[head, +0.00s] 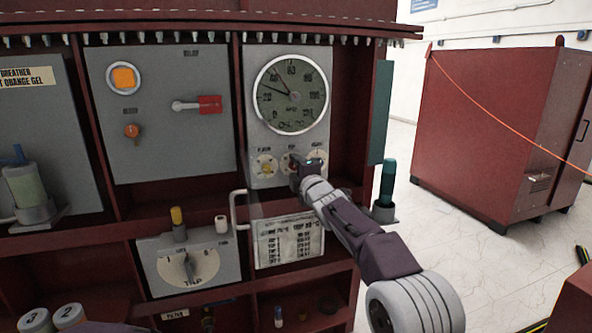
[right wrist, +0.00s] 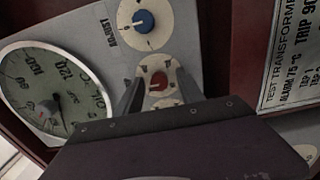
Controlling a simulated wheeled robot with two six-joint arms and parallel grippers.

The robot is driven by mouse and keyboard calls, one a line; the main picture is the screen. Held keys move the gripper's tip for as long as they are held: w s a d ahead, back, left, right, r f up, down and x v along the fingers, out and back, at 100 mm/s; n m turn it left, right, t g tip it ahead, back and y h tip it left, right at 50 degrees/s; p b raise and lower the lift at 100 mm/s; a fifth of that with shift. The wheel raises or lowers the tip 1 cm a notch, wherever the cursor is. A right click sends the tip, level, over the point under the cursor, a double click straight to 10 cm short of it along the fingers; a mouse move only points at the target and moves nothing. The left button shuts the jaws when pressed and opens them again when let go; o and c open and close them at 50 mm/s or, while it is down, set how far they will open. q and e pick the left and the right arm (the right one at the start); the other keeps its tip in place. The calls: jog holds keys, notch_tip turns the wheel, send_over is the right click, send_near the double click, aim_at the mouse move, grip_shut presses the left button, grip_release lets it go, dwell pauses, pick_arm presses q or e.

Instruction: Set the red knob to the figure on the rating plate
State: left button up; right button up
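The red knob (right wrist: 159,81) sits on a pale round dial in the right wrist view, between the two fingers of my right gripper (right wrist: 160,92). The fingers are apart, with a gap on each side of the knob. In the head view my right gripper (head: 298,170) is at the row of small dials under the round gauge and covers part of them. The rating plate (head: 289,241) is below the gauge panel. It also shows in the right wrist view (right wrist: 292,62), where "ALARM 75 °C" and "TRIP 90" can be read, partly cut off. My left gripper is not in view.
A blue knob (right wrist: 144,21) is beside the red one. The round gauge (head: 291,95) is above the dials. A pale bent handle (head: 236,210) stands out left of the plate. A TRIP selector (head: 188,268) is lower left. A green-capped post (head: 387,185) is at the right.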

jog(key=shift+s+d+f+b, duration=0.15)
jog(key=shift+s+d+b, duration=0.05)
jog(key=shift+s+b, duration=0.35)
jog(key=b+v, duration=0.3)
jog(key=v, duration=0.5)
